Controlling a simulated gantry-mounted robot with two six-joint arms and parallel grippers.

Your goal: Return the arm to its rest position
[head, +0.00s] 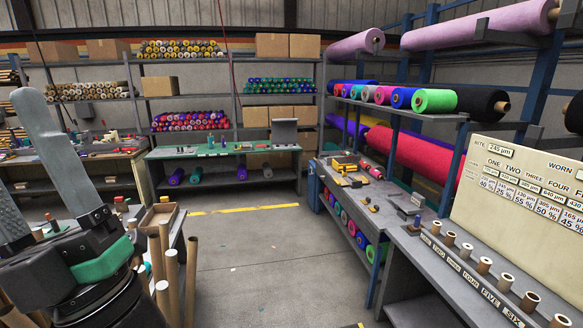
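My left gripper (18,150) is at the left edge, raised in front of the camera with its fingers pointing up. One long grey finger shows whole, and the second, ridged finger is partly cut off by the picture edge. The fingers stand apart with nothing seen between them. My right gripper is not in view.
Cardboard tubes (171,285) stand beside a small table at lower left, close to my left arm. A right-hand bench (420,255) carries a row of short rolls and a label board (520,190). Felt racks line the right wall. The middle floor (270,260) is clear.

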